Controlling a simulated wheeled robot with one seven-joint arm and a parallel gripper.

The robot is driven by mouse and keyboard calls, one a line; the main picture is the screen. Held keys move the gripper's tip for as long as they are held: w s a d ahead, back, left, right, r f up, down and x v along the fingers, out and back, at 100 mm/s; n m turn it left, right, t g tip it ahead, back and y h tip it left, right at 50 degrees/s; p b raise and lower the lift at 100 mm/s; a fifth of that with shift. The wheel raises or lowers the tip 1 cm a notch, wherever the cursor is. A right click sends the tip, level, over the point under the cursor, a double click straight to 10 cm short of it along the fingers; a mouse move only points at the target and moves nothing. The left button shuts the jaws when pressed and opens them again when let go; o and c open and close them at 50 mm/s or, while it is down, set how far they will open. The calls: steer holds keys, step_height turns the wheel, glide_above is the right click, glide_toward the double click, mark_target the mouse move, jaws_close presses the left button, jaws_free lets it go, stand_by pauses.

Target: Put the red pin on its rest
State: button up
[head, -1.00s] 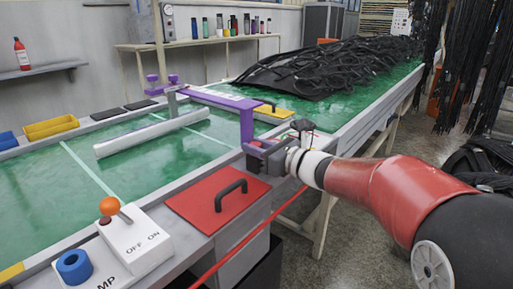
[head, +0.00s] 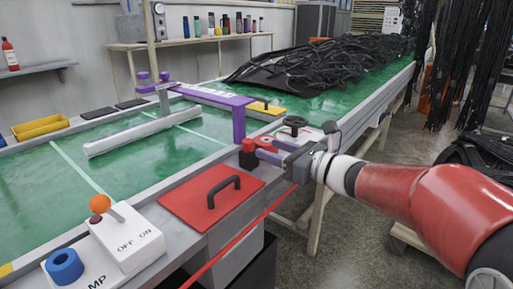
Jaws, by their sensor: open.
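A small red piece with a knob-like top (head: 248,154), which looks like the red pin, stands at the table's near edge by the foot of the purple bracket (head: 239,125). It is too small to tell how it is seated or what is under it. My gripper (head: 264,150) is open just to the right of it, its fingers pointing left toward it. Whether the fingertips touch the red piece or stand just clear of it cannot be told.
A red lid with a black handle (head: 200,208) and an OFF/ON box with an orange knob (head: 125,238) lie along the near edge. A black handwheel (head: 295,122) is behind my gripper. A red line (head: 235,245) slants below. Black hoses (head: 325,65) cover the far table.

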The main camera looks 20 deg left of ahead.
steer(key=s+d+m+t+h, duration=0.2)
steer(key=d+m+t+h, duration=0.95)
steer(key=d+m, duration=1.35)
steer(key=s+d+f+m+g+h, duration=0.3)
steer(key=s+f+m+g+h, duration=0.3)
steer(key=m, duration=0.6)
steer(key=s+f+m+g, duration=0.3)
steer(key=s+m, duration=0.3)
steer(key=s, duration=0.2)
steer(key=s+a+f+m+g, duration=0.1)
steer(key=s+f+m+g, duration=0.3)
steer(key=s, duration=0.5)
steer(key=f+m+y, duration=0.1)
steer(key=m, duration=0.1)
steer(key=shift+s+m, duration=0.15)
steer(key=shift+m, duration=0.15)
